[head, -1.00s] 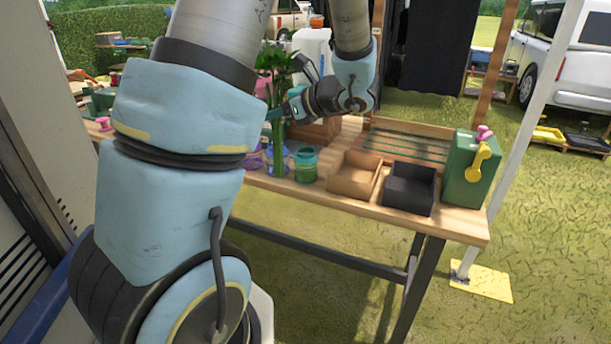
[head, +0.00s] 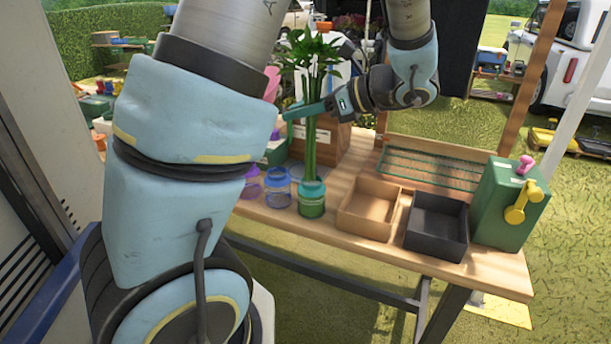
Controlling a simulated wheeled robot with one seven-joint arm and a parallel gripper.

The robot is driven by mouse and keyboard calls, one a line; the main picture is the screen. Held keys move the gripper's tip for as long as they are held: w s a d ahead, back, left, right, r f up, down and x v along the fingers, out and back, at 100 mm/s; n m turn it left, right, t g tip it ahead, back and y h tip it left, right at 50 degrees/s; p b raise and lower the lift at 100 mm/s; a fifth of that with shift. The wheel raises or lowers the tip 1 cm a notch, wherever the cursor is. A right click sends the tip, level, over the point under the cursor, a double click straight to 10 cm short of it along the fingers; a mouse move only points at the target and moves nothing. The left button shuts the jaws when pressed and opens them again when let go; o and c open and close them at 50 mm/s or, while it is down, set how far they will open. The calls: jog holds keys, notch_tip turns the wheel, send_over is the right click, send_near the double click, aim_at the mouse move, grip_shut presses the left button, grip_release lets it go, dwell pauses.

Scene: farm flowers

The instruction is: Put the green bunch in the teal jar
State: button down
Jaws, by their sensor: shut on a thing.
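The green bunch (head: 311,148) has a leafy top and long pale green stems, and it hangs upright. My gripper (head: 309,109) is shut on its stems, below the leaves. The teal jar (head: 311,208) stands near the table's front edge, directly below the bunch in the head view. The lower stem ends meet the jar's mouth in the picture. I cannot tell whether they are inside the jar or just above or behind its rim.
A blue jar (head: 277,190) and a purple jar (head: 250,184) stand left of the teal jar. A tan open box (head: 367,221), a black open tray (head: 436,241) and a green box (head: 502,207) stand to its right on the wooden table (head: 480,264).

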notch_tip(320, 180, down, 8)
jog(key=shift+f+p, duration=0.1)
jog(key=shift+p, duration=0.2)
jog(key=shift+f, duration=0.2)
jog(key=c, duration=0.7)
grip_release()
jog(key=shift+o, duration=0.2)
jog(key=shift+r, duration=0.2)
jog(key=b+v, duration=0.2)
jog(key=v, duration=1)
